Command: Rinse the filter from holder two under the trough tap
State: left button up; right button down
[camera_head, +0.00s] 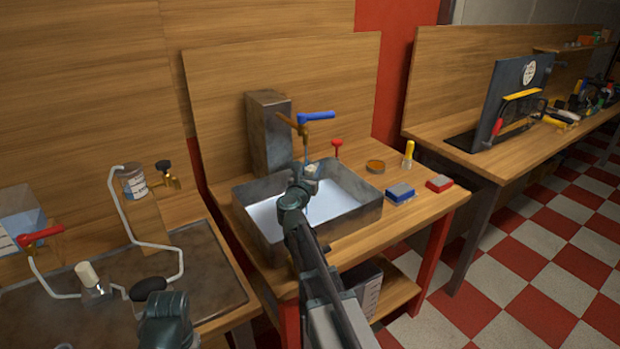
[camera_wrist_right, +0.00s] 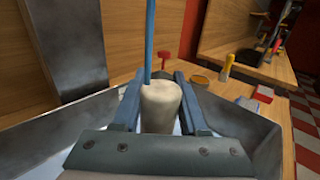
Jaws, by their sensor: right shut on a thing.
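My right gripper (camera_wrist_right: 158,105) is shut on a cream cylindrical filter (camera_wrist_right: 161,104), held upright between the two fingers. In the head view, the filter (camera_head: 311,169) is over the grey metal trough (camera_head: 352,222). The tap (camera_head: 302,128), brass with a blue lever (camera_head: 316,117), is above it. A thin blue stream (camera_wrist_right: 150,40) comes down to the top of the filter at its left side; whether it falls inside the rim is hard to tell. My left gripper is not seen; only a dark part of that arm shows at the lower left. I cannot identify holder two.
The left bench carries a white pipe (camera_head: 118,205) and a red-handled valve (camera_head: 40,236).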

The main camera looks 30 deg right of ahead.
jog(key=shift+w+d, duration=0.1)
jog(key=shift+d, duration=0.05)
jog(key=shift+w+d, duration=0.2)
jog(key=shift+d, duration=0.2)
jog(key=shift+s, duration=0.1)
jog(key=s+d, duration=0.3)
jog(key=s, duration=0.4)
jog(key=shift+d, duration=0.3)
dwell(0.5)
jog(key=shift+r, duration=0.1)
dwell(1.2)
jog(key=s+d+r+p, duration=0.2)
jog(key=s+r+p, duration=0.2)
jog(key=shift+s, duration=0.25)
dwell(0.3)
jog(key=shift+d+f, duration=0.1)
